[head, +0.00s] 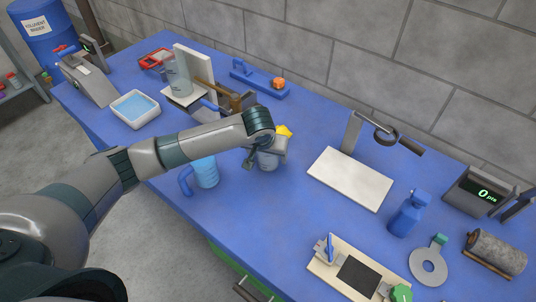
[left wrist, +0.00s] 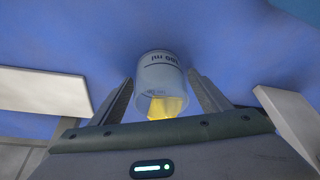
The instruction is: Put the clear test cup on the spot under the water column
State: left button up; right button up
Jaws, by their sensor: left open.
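The clear test cup (head: 267,161) stands on the blue table near its middle, partly hidden by my left gripper (head: 264,150) in the head view. In the left wrist view the cup (left wrist: 157,72) shows upside down with a dark "100 ml" mark. My left gripper (left wrist: 160,88) is open, one finger on each side of the cup, with visible gaps. A small yellow thing (head: 284,131) shows beside the gripper. A clear water column (head: 178,76) stands at the back left by a white backboard; the spot under it is hard to make out. My right gripper is out of view.
A blue jug (head: 206,172) stands close left of the cup. A white tray of water (head: 135,107) lies at the left. A ring stand with a white base (head: 350,180) is to the right. A blue bottle (head: 406,214) stands further right. The table between cup and stand is clear.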

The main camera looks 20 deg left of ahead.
pick_arm(q)
jog(key=shift+r, duration=0.15)
jog(key=shift+s+r, duration=0.15)
jog(key=shift+r, duration=0.4)
jog(key=b+v, duration=0.2)
jog(key=v, duration=0.9)
jog(key=shift+o, duration=0.5)
jog(key=shift+f, duration=0.1)
jog(key=shift+f, duration=0.1)
